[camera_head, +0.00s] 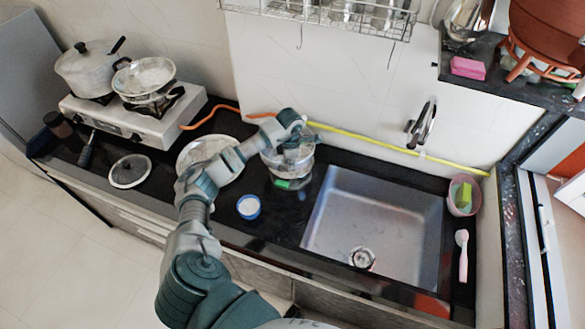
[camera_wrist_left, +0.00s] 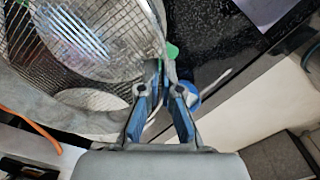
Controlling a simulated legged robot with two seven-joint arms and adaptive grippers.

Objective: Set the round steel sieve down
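The round steel sieve (camera_head: 272,163) is a shiny mesh bowl at the back of the black counter, left of the sink. My left gripper (camera_head: 300,157) is at its right side, partly covering it. In the left wrist view the sieve's mesh and rim (camera_wrist_left: 95,40) fill the upper left. My left gripper (camera_wrist_left: 164,75) has its blue fingers close together on the rim there, one on each side. I cannot tell whether the sieve's base touches what is below it. My right gripper is not in view.
A steel plate (camera_head: 230,166) lies left of the sieve, partly behind my arm. A blue-and-white cup (camera_head: 248,207) stands in front. Something green (camera_head: 290,184) is below the sieve. The empty sink (camera_head: 385,215) is right; the stove (camera_head: 140,120) with pots is far left.

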